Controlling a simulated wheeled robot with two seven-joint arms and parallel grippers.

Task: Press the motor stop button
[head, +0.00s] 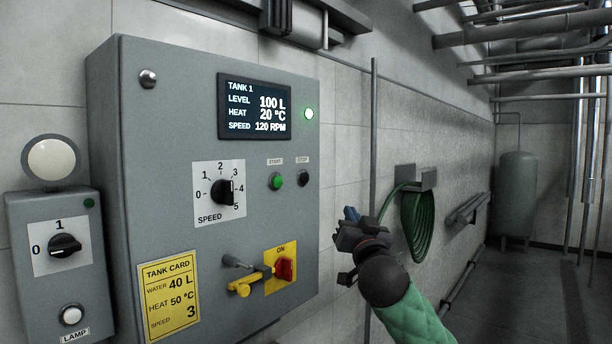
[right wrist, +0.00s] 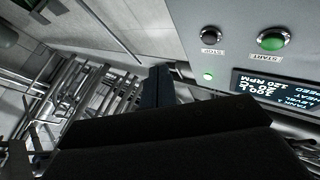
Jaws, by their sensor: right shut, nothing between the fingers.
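The STOP button (head: 302,178) is a small black button on the grey control panel, under a STOP label and right of the green START button (head: 276,181). In the right wrist view, which shows the panel upside down, the STOP button (right wrist: 210,33) is at the top, beside the START button (right wrist: 270,40). My right gripper (head: 351,214) is shut and empty, to the right of the panel and lower than the STOP button, apart from it. Its dark fingers (right wrist: 156,87) also show in the right wrist view. My left gripper is not in view.
The panel's display (head: 254,107) reads 120 RPM, and a green lamp (head: 309,113) beside it is lit. A SPEED knob (head: 222,191), a red ON switch (head: 285,269) and a yellow lever (head: 242,288) sit lower. A green hose (head: 420,225) hangs on the wall behind my right gripper.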

